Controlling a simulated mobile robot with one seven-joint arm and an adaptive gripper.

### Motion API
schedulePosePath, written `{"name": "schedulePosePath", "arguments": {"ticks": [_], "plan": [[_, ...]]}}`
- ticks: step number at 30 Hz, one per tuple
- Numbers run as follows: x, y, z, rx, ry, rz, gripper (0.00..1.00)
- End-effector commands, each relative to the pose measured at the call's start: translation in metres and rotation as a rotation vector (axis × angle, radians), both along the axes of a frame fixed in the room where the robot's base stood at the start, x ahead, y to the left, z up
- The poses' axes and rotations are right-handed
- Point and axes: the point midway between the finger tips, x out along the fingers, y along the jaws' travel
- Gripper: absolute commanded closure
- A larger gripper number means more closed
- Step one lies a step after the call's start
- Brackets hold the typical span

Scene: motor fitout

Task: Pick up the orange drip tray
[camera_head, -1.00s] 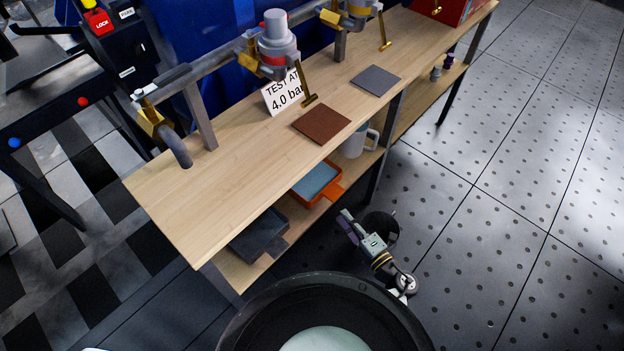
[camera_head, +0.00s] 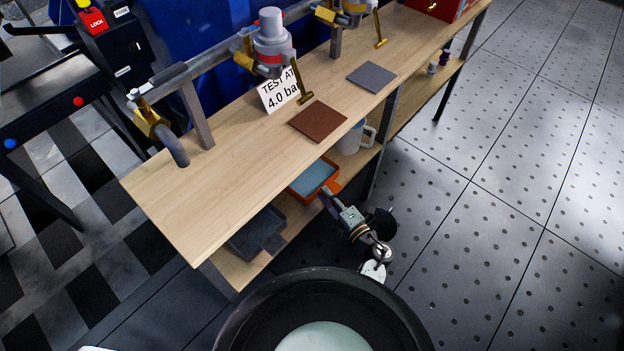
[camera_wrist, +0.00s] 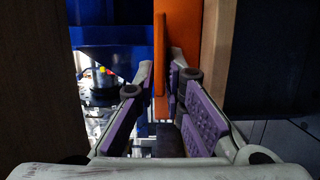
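The orange drip tray (camera_head: 297,194) sits on the lower shelf under the bench top, with blue-grey inside. Its handle end faces outward, and my gripper (camera_head: 327,196) is right at that end. In the wrist view, an orange part of the tray (camera_wrist: 160,45) stands upright in the picture, reaching down between the purple-padded fingers of my gripper (camera_wrist: 161,72). The fingers are apart, with a small gap visible on the left side of the orange part. Contact on the right side is hard to tell.
A dark grey tray (camera_head: 258,232) sits on the same shelf to the left, and a pale mug (camera_head: 352,140) to the right. The wooden bench top (camera_head: 190,190) overhangs the shelf. A bench leg (camera_head: 374,172) stands near the mug. The floor at right is clear.

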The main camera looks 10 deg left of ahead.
Motion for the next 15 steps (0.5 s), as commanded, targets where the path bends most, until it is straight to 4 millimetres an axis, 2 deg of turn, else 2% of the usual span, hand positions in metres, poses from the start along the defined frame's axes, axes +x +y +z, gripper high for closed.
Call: {"name": "schedulePosePath", "arguments": {"ticks": [4, 15], "plan": [[-0.0002, -0.0003, 0.0001, 0.000, 0.000, 0.000, 1.00], [-0.0003, -0.0005, 0.0001, 0.000, 0.000, 0.000, 1.00]]}}
